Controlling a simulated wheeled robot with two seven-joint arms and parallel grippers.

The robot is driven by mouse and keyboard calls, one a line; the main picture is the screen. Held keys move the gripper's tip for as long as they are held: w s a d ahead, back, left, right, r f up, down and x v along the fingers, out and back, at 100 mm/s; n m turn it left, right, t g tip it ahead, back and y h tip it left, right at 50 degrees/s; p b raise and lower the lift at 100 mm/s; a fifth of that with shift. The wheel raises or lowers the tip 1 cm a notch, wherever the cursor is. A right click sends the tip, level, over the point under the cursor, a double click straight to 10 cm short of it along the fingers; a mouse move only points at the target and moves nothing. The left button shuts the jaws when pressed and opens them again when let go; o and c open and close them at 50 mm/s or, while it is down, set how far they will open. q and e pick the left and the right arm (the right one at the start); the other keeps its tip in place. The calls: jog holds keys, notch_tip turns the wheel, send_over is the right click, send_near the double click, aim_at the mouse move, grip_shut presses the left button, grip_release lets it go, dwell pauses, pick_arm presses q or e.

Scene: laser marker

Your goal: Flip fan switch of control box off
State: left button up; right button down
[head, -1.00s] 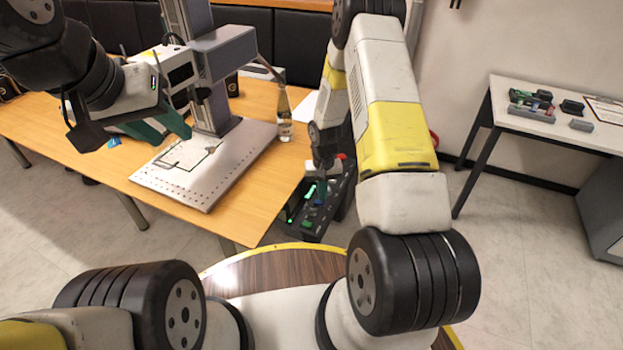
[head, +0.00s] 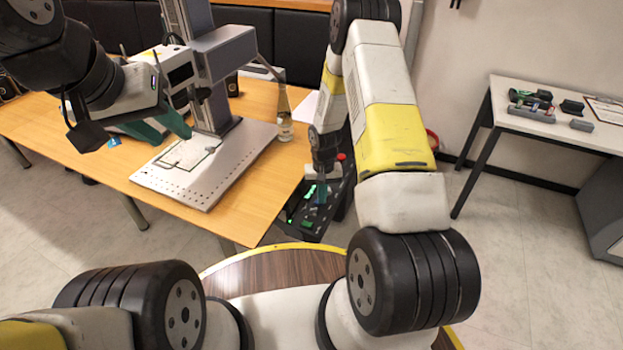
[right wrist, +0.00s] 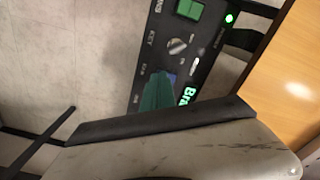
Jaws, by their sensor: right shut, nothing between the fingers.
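The control box (head: 309,222) is a black panel beside the right end of the wooden table, with a red button (head: 341,156) at its far end. In the right wrist view, the control box (right wrist: 148,66) shows a green switch (right wrist: 190,9), a key switch (right wrist: 178,45), a lit green light (right wrist: 230,17) and part of a blue switch (right wrist: 172,77). My right gripper (right wrist: 157,92) is shut and empty, with its green fingertips over or beside the blue switch; contact is unclear. It partly hides the panel in the head view (head: 321,192). My left gripper (head: 178,124) is above the table, its opening unclear.
A laser marker (head: 222,52) with a pale base plate (head: 205,185) stands on the table (head: 262,205). A bottle (head: 285,115) stands near the table's right side. A white side table (head: 545,128) with small parts is at right.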

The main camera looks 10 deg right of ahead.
jog(key=shift+f, duration=0.25)
jog(key=shift+r, duration=3.55)
